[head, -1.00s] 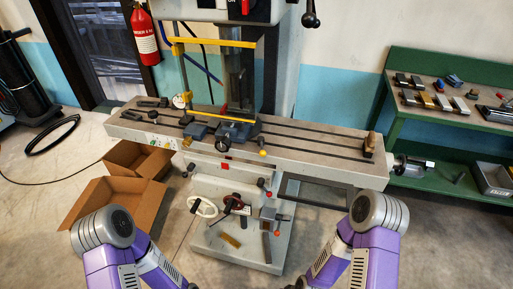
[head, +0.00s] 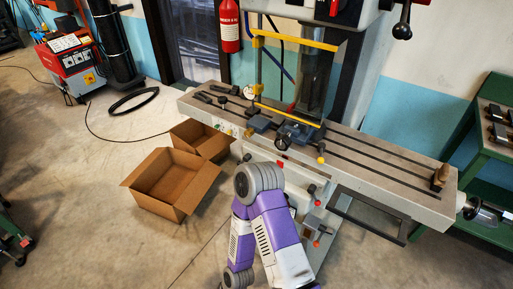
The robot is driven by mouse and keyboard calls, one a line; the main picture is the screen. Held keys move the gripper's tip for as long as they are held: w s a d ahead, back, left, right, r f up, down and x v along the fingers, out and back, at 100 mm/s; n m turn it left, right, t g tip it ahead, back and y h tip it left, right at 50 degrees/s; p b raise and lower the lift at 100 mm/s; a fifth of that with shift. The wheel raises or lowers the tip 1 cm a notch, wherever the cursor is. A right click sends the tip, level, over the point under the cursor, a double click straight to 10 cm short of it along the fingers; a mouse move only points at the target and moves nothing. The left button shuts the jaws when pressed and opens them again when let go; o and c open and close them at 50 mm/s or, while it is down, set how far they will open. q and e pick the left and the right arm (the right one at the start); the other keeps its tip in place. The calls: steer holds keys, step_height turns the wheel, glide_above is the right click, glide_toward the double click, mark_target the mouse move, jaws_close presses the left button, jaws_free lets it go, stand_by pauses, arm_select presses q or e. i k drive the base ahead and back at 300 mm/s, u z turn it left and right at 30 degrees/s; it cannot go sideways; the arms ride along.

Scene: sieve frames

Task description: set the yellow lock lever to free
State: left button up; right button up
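A small yellow knob (head: 321,160), which looks like the end of the lock lever, shows at the front edge of the milling machine's table (head: 385,165), right of the vise (head: 290,132). Its shaft is too small to make out, and I cannot tell which setting it is in. One purple and grey arm of mine stands in front of the machine, covering part of its lower front. Neither gripper shows, and nothing of mine touches the knob.
Red-knobbed handles (head: 312,188) sit below the table. An open cardboard box (head: 172,183) lies on the floor to the left, with another behind it. A green bench (head: 490,130) stands at the right.

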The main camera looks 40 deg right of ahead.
mark_target(322, 146)
steer(key=u, duration=0.65)
steer(key=i, duration=1)
steer(key=z, duration=2.6)
